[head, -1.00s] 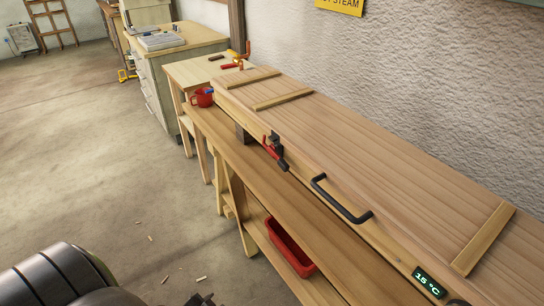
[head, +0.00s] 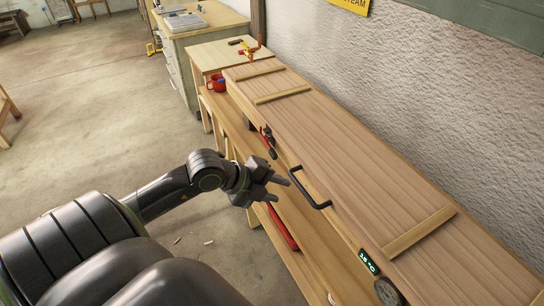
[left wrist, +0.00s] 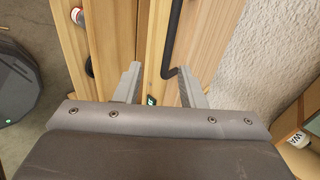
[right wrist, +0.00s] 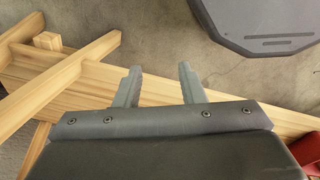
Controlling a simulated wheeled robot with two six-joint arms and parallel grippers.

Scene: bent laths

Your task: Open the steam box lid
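The steam box lid (head: 350,160) is a long wooden board with cross battens, lying flat and closed along the wall. A black bar handle (head: 311,190) is fixed near its front edge; the handle also shows in the left wrist view (left wrist: 172,40). A toggle latch with a red lever (head: 268,143) sits on the box front, left of the handle. My left gripper (head: 282,189) is open and empty, just in front of the handle, apart from it as far as I can tell. My right gripper (right wrist: 159,68) is open and empty, low by wooden bench parts; the head view does not show it.
A lit temperature display (head: 369,261) and a round dark gauge (head: 388,291) are at the box's near end. A red bin (head: 283,228) sits on the shelf below. A red mug (head: 217,83) stands at the far end. The wall runs close behind the lid.

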